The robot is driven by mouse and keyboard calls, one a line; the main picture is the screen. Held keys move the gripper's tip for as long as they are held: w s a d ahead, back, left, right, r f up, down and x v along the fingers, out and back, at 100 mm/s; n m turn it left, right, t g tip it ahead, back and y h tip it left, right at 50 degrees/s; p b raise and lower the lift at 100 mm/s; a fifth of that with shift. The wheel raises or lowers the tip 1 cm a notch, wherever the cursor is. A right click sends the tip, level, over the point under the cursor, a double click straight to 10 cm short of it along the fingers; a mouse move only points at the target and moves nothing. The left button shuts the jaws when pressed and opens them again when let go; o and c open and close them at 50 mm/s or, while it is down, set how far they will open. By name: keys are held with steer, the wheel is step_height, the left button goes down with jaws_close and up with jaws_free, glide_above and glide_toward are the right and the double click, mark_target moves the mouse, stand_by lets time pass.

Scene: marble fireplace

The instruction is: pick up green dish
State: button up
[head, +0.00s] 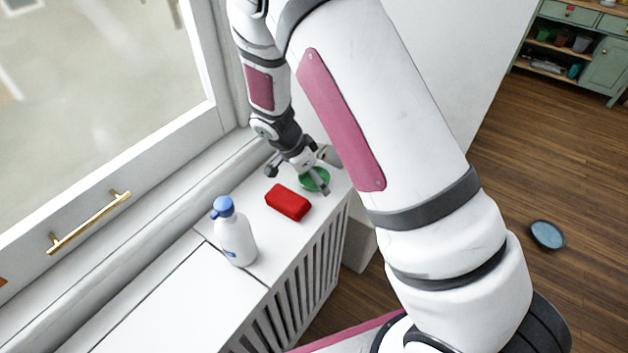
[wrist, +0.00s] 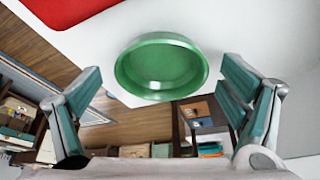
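The green dish (head: 314,180) is small and round and sits on the white radiator cover near its far right end, under my gripper. In the wrist view the green dish (wrist: 162,67) is whole, centred ahead of the fingers near the edge of the white surface. My gripper (head: 298,180) is open, its two fingers spread wide with nothing between them. In the wrist view the fingers of my gripper (wrist: 158,100) stand left and right of the dish, apart from it. In the head view my gripper hides part of the dish.
A red block (head: 288,202) lies close beside the dish; it also shows in the wrist view (wrist: 70,8). A white bottle with a blue cap (head: 235,235) stands nearer on the cover (head: 180,295). A window with a gold handle (head: 90,222) is at left. A blue dish (head: 547,235) lies on the floor.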

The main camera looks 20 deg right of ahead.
steer(key=c, duration=1.2)
steer(key=shift+r, duration=0.1)
